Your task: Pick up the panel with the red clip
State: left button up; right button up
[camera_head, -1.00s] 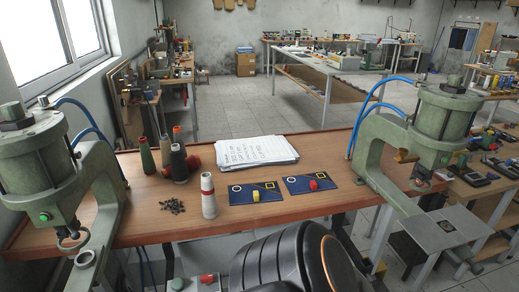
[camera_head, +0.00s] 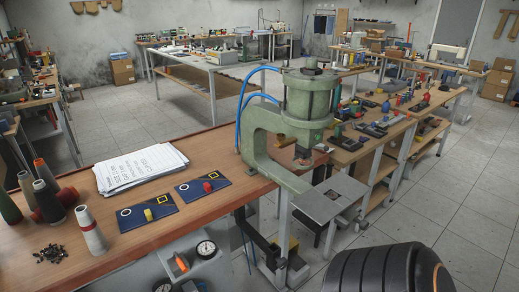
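Two dark blue panels lie flat on the wooden table in the head view. The panel with the red clip (camera_head: 194,194) is the right one, with the red clip (camera_head: 208,187) near its middle. The panel with the yellow clip (camera_head: 133,219) lies just to its left, with the yellow clip (camera_head: 148,215) on it. Each has a white ring and a yellow outline printed on it. Neither gripper is in view.
A green pneumatic press (camera_head: 262,150) stands at the table's right end with a grey plate (camera_head: 318,207) before it. A paper stack (camera_head: 139,167) lies behind the panels. Thread cones (camera_head: 91,231) and small dark pieces (camera_head: 51,253) are at left. Gauges sit below the front edge.

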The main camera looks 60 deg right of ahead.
aim_at(197, 188)
jog(key=z, duration=1.55)
